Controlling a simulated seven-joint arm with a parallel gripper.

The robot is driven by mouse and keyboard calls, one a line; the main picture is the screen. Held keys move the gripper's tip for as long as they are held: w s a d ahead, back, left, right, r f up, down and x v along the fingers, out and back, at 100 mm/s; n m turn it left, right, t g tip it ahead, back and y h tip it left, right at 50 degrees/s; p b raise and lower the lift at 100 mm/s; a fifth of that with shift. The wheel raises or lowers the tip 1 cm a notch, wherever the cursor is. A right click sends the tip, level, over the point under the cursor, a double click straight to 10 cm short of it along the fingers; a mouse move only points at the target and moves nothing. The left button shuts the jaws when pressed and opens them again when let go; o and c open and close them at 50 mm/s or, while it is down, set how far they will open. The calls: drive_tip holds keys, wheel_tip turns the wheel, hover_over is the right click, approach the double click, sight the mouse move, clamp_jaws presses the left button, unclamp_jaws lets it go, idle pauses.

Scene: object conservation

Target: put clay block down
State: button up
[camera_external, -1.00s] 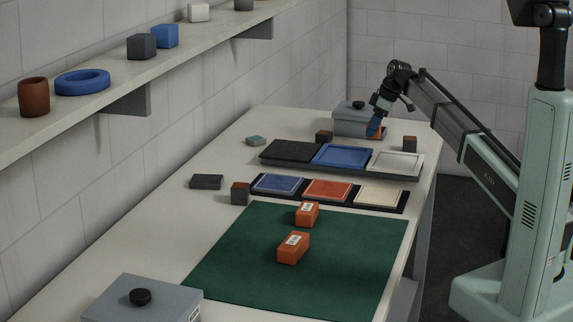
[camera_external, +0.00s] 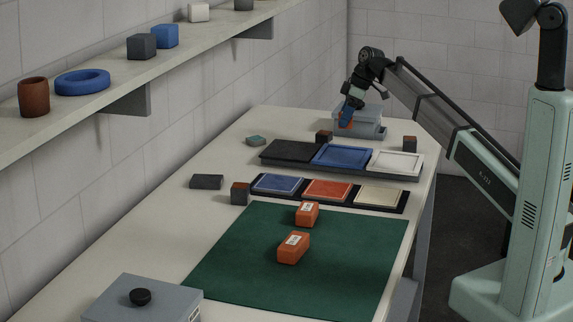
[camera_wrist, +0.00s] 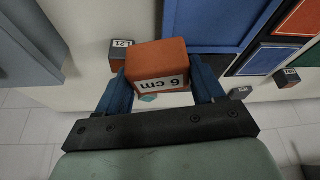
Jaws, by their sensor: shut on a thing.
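My gripper (camera_wrist: 163,92) has blue fingers that are shut on an orange clay block (camera_wrist: 158,63) labelled "6 cm" in the wrist view. In the external view my gripper (camera_external: 347,114) is at the far end of the table, in front of a grey lidded box (camera_external: 371,120). Only a small orange part of the held block shows there, and I cannot tell its height above the table. Two other orange blocks, one nearer (camera_external: 293,249) and one farther (camera_external: 307,213), rest on the green mat (camera_external: 240,260).
A dark tray (camera_external: 340,170) with black, blue and white panels lies nearer, then a row of coloured plates (camera_external: 327,189). A grey box (camera_external: 140,300) stands at front left.

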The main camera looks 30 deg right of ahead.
drive_tip(key=s+a+n, duration=0.2)
drive_tip(key=s+a, duration=0.3)
drive_tip(key=a, duration=0.9)
drive_tip(key=s+a+n+g, duration=0.1)
drive_tip(key=s+a, duration=0.4)
drive_tip(key=a, duration=0.9)
drive_tip(key=s+a+n+g, duration=0.1)
drive_tip(key=s+a+n, duration=0.2)
drive_tip(key=a, duration=1.2)
drive_tip(key=shift+s+n+y, duration=0.3)
drive_tip(key=shift+s, duration=1.3)
drive_tip(key=shift+s+a+n+g+h, duration=0.3)
drive_tip(key=shift+s+a+n+g, duration=1.3)
drive_tip(key=shift+s+a, duration=6.95)
drive_tip(key=shift+s+a+n+g+h, duration=0.25)
drive_tip(key=shift+s+a+n, duration=2.65)
drive_tip(key=shift+s+a, duration=5.6)
drive_tip(key=shift+s+d+f, duration=0.5)
drive_tip(key=shift+d+f, duration=0.05)
drive_tip(key=shift+f, duration=1)
drive_tip(key=shift+s+d+f, duration=0.55)
drive_tip(key=shift+f, duration=1)
drive_tip(key=shift+s+d+f, duration=0.5)
drive_tip(key=shift+d+f, duration=0.05)
drive_tip(key=shift+f, duration=1)
drive_tip(key=shift+f, duration=0.1)
drive_tip(key=o, duration=1.2)
drive_tip(key=shift+c, duration=0.2)
